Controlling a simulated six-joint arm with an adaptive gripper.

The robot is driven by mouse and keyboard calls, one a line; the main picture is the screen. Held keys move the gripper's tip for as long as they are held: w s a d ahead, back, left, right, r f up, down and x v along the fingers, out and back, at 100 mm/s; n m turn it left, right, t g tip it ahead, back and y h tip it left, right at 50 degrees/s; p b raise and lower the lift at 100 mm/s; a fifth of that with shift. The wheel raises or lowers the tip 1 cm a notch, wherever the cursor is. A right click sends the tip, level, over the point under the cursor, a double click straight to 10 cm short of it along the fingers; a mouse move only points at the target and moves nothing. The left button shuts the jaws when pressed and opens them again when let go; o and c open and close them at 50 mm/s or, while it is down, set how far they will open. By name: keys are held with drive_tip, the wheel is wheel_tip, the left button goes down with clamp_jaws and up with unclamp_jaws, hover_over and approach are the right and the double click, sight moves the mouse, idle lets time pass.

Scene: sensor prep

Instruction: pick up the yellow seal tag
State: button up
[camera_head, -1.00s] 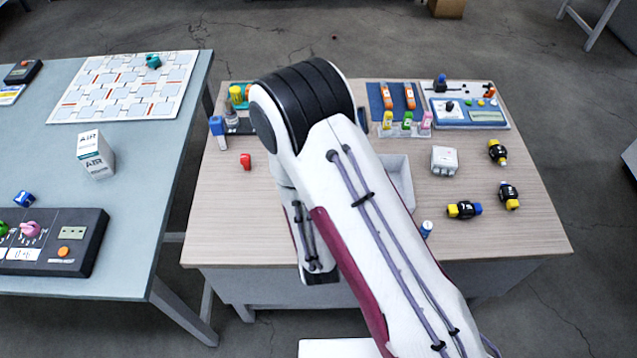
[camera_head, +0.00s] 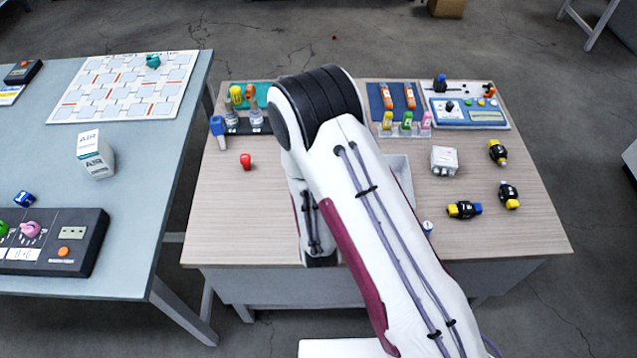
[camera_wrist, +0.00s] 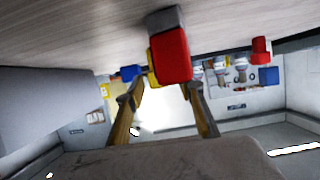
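In the wrist view, which is upside down, a yellow piece (camera_wrist: 154,62) shows at the edge of a red block (camera_wrist: 173,55), mostly hidden by it. I take the yellow piece for the yellow seal tag, but cannot be sure. A grey part (camera_wrist: 165,19) joins the red block to the tabletop. My gripper (camera_wrist: 166,88) is open, its two fingers apart on either side of the line to the red block. I see nothing held between them, and cannot tell whether they touch anything. In the head view my arm hides the gripper and these pieces.
A blue piece (camera_wrist: 130,73) lies near the left finger. On the wooden table (camera_head: 230,220), a red item (camera_head: 246,161) stands left of my arm. Capped vials (camera_head: 406,123), a white box (camera_head: 444,160) and several black-and-yellow connectors (camera_head: 463,210) lie right.

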drive_tip(key=c, duration=0.9)
drive_tip(key=shift+o, duration=0.2)
drive_tip(key=shift+r, duration=0.1)
drive_tip(key=shift+r, duration=4.9)
